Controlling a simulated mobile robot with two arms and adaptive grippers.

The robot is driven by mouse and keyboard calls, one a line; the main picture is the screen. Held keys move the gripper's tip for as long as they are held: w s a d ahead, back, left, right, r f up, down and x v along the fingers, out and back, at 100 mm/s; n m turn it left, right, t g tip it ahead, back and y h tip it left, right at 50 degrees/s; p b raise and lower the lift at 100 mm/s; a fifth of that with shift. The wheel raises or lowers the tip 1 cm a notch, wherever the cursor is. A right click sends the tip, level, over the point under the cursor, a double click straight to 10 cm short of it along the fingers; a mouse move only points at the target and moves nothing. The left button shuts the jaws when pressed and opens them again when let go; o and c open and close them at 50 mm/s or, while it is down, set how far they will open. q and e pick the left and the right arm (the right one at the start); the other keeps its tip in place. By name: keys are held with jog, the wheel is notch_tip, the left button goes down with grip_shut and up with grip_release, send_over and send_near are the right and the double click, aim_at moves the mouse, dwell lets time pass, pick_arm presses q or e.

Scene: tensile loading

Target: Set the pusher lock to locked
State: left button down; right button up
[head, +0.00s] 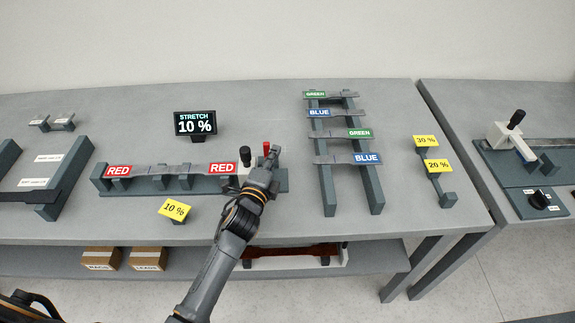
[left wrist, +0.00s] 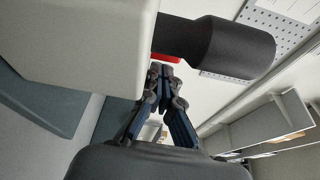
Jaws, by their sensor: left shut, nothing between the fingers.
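The tensile rig (head: 160,183) lies on the table with a specimen bearing two RED labels (head: 222,168) along it. At its right end stands a white block with a black knob (head: 244,153). A small red lever tip (head: 266,147) shows just right of the knob. My left gripper (head: 273,153) is shut and empty beside the red tip; I cannot tell if they touch. In the left wrist view the fingertips (left wrist: 162,70) are just below a sliver of red (left wrist: 167,58), beside the white block (left wrist: 85,45) and black knob (left wrist: 225,47). The lock's setting is hidden.
A display (head: 195,123) reads STRETCH 10 %. A yellow 10 % card (head: 174,210) stands in front of the rig. A rack (head: 325,186) of GREEN and BLUE specimens is to the right, with 20 % and 30 % cards (head: 437,165) beyond. Another table (head: 480,105) stands at far right.

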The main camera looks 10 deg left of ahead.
pick_arm(q)
jog(key=shift+a, duration=0.25)
dwell(0.5)
jog(key=shift+s, duration=0.1)
